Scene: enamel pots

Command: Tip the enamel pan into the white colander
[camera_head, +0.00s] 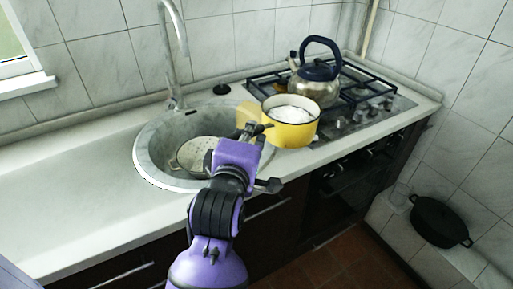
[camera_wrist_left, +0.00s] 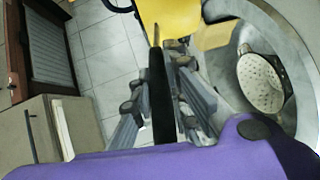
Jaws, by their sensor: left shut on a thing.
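The yellow enamel pan (camera_head: 291,134), filled with something white, is upright at the right edge of the sink. Part of its yellow side shows at the top of the left wrist view (camera_wrist_left: 172,16). My left gripper (camera_head: 262,130) is shut on its dark handle, which runs between the fingers in the left wrist view (camera_wrist_left: 156,60). I cannot tell whether the pan touches the counter. The white colander (camera_head: 194,152) with holes sits in the sink, left of the pan; it also shows in the left wrist view (camera_wrist_left: 260,84). My right gripper is out of view.
The round grey sink (camera_head: 150,160) has a tall faucet (camera_head: 174,50) behind it. A kettle (camera_head: 314,84) stands on the gas hob (camera_head: 362,100) behind the pan. The counter (camera_head: 70,185) left of the sink is bare. A black pot (camera_head: 440,222) is at the lower right.

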